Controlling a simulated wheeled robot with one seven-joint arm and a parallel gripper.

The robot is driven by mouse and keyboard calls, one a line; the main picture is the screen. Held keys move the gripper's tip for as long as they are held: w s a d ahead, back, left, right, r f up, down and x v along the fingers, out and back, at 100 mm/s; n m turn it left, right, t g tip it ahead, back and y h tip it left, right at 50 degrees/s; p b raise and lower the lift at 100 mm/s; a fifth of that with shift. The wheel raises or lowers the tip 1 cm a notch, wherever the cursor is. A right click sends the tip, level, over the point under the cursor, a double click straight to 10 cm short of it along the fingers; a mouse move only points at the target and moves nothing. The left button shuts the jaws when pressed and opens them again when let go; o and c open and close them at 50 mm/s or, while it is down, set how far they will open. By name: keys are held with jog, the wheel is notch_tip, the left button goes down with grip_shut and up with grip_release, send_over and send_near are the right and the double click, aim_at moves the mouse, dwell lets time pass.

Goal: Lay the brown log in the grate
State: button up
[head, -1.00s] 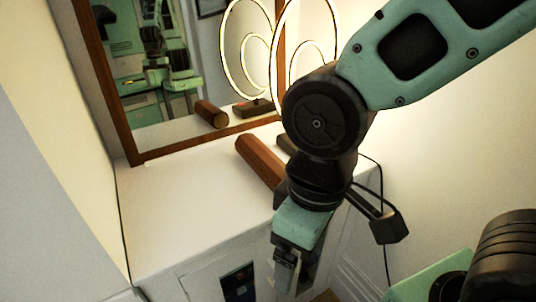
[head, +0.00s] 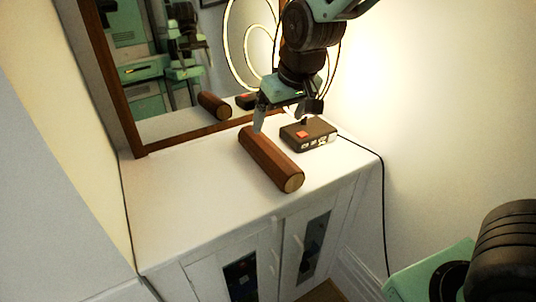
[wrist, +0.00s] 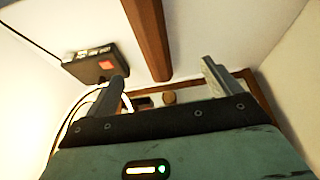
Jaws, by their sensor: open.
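The brown log (head: 272,160) lies on top of the white cabinet (head: 195,205), its pale cut end towards the front right. My gripper (head: 281,121) is open and empty above the far end of the log, close to the mirror. In the wrist view the log (wrist: 148,38) runs into the gap between the two open fingers of my gripper (wrist: 165,75). I cannot tell how high the fingers are above it. No grate is in view.
A dark box (head: 309,134) with an orange-red patch sits just right of the log, near my gripper; it also shows in the wrist view (wrist: 92,64). A wood-framed mirror (head: 170,125) stands behind, and a ring lamp (head: 234,45) glows there. The cabinet top is clear on the left.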

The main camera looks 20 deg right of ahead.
aim_at(270, 147)
jog(key=x, duration=0.4)
jog(key=w+x, duration=0.1)
jog(key=x, duration=0.2)
jog(key=d+x, duration=0.1)
jog(key=x, duration=0.3)
jog(key=shift+w+b, duration=0.35)
jog(key=shift+w, duration=0.1)
jog(key=shift+x, duration=3)
jog(key=shift+d, duration=0.25)
jog(key=c, duration=1.7)
jog(key=shift+r+t, duration=0.15)
jog(key=shift+t, duration=0.15)
jog(key=shift+c, duration=0.6)
